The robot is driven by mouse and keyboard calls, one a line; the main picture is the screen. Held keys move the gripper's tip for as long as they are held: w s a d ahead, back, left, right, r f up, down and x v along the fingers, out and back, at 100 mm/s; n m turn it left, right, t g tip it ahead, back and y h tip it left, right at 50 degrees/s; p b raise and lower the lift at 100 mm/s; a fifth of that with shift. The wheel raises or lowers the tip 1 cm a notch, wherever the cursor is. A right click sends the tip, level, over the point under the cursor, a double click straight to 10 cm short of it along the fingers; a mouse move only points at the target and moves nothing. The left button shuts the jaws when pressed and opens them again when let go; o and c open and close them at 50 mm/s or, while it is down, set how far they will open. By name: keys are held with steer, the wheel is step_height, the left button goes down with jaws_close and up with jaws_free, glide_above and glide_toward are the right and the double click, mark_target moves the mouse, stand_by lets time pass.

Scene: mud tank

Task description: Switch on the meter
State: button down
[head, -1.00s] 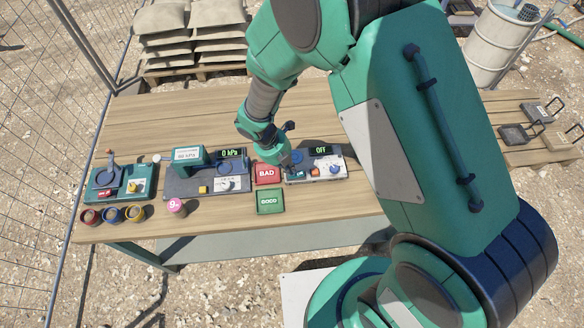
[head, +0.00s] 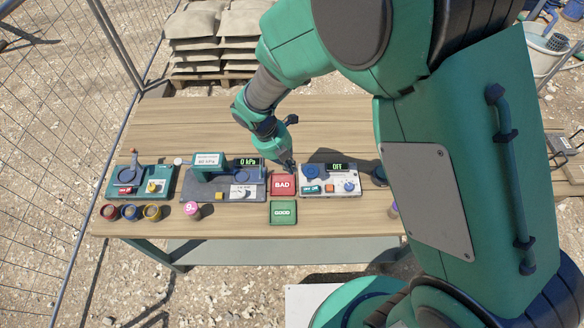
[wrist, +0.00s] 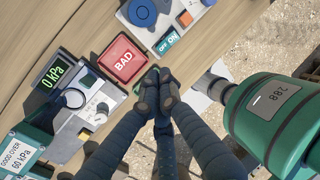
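The meter (head: 345,190) is a light grey box on the bench, right of the red BAD tray. Its display (head: 337,167) reads OFF. On its front are a teal OFF/ON rocker switch (head: 312,189), an orange button (head: 329,188) and a blue knob (head: 349,186). In the wrist view the OFF/ON switch (wrist: 167,42) is near the top, ahead and slightly right of my fingertips. My gripper (wrist: 155,77) is shut and empty, its fingertips together beside the BAD tray's edge. In the head view my gripper (head: 288,165) is just left of the meter's display, behind the tray.
The red BAD tray (head: 283,184) and green GOOD tray (head: 283,212) lie left of the meter. A 0 kPa device (head: 220,187), a green device (head: 140,182), several coloured cups (head: 130,212) and a pink piece (head: 192,209) stand further left. The bench's back strip is clear.

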mark_target(314, 188)
steer(key=shift+d+h+b, duration=0.2)
steer(key=shift+h+b, duration=0.1)
steer(key=shift+b, duration=0.75)
steer(key=shift+d+r+h+b, duration=0.3)
steer(key=shift+d+h+b, duration=0.1)
steer(key=shift+b, duration=0.4)
steer(key=b+x, duration=0.2)
steer(key=x, duration=1.2)
steer(key=shift+b, duration=0.3)
